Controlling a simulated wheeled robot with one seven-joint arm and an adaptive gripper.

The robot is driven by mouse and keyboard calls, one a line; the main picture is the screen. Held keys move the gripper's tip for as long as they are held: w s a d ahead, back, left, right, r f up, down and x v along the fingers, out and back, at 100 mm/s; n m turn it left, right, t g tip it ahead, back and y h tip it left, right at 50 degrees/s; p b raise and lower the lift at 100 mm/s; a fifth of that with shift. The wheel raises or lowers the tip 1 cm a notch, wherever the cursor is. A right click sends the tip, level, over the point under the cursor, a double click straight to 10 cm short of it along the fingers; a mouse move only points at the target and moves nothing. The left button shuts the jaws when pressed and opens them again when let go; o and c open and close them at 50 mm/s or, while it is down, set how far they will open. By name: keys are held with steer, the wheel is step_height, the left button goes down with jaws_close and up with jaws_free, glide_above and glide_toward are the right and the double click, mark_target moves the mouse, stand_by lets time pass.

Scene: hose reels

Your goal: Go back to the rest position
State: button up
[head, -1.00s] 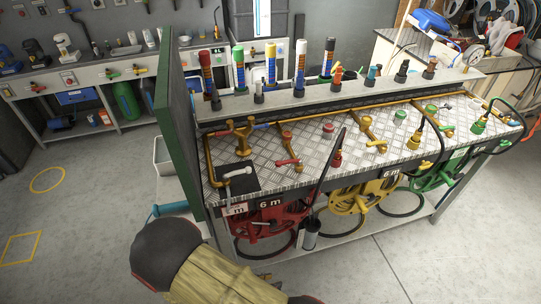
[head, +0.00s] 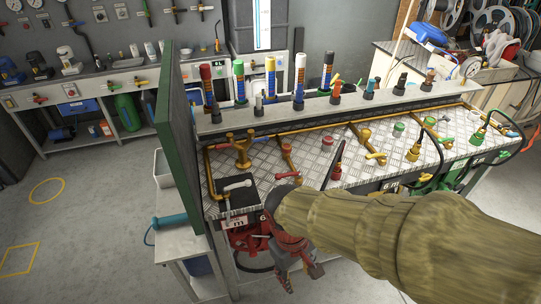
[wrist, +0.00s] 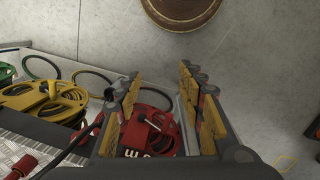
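My gripper (head: 302,277) hangs in front of the left front edge of the hose bench (head: 235,205), pointing down. In the wrist view my gripper (wrist: 161,72) is open, with a clear gap between its yellow-padded fingers and nothing held. The red hose reel (head: 243,237) is partly hidden behind my gripper; it also shows beyond the fingers in the wrist view (wrist: 152,128). My sleeved forearm covers much of the bench's front right.
The yellow reel (wrist: 60,104) and part of the green reel (wrist: 16,92) show in the wrist view. A green panel (head: 180,150) stands at the bench's left end. A side shelf (head: 185,240) holds a teal-handled tool (head: 170,220). Floor at left is open.

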steer(key=s+d+r+m+t+y, duration=0.1)
steer(key=d+r+m+t, duration=0.5)
steer(key=d+r, duration=0.6)
step_height(320, 180, up, 4)
steer(key=shift+s+d+f+m+y, duration=0.1)
steer(key=shift+s+d+m+y, duration=0.2)
steer(key=shift+s, duration=0.2)
steer(key=shift+o, duration=0.2)
stand_by(0.6)
